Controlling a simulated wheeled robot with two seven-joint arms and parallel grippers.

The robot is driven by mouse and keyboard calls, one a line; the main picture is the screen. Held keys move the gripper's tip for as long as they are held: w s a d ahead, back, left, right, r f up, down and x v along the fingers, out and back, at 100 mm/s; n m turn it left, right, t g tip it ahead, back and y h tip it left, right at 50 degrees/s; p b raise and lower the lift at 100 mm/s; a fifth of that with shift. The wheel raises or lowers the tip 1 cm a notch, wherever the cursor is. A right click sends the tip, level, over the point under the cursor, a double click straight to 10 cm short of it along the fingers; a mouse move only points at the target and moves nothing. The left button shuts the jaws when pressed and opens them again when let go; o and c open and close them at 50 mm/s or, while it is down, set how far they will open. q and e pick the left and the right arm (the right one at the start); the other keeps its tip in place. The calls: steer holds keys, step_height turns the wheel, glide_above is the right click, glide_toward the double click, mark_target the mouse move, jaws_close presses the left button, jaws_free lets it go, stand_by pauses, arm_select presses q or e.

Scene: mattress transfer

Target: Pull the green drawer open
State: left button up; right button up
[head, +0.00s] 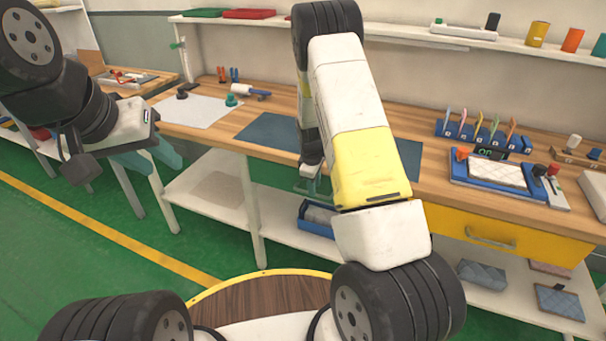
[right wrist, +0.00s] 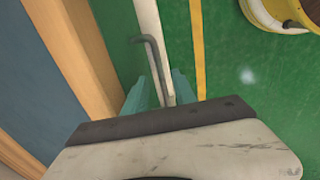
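No green drawer front can be made out in either view; my right arm covers that part of the bench in the head view. A grey bent bar (right wrist: 153,49), which looks like a handle, shows in the right wrist view beside the wooden bench edge. My right gripper (right wrist: 166,82) has its teal fingers apart, one on each side of the bar's lower part; contact cannot be told. In the head view this gripper (head: 312,186) is partly hidden below the bench top. My left gripper (head: 152,158) is open and empty, in front of the bench's left part.
A yellow drawer (head: 480,232) with a grey handle is under the bench top (head: 440,190) at right. A blue bin (head: 316,228) and folded pads (head: 482,274) lie on the lower shelf. Green floor (head: 90,255) is clear at left.

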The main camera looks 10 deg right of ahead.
steer(key=shift+w+d+f, duration=0.15)
steer(key=shift+f, duration=1)
jaws_close()
stand_by(0.6)
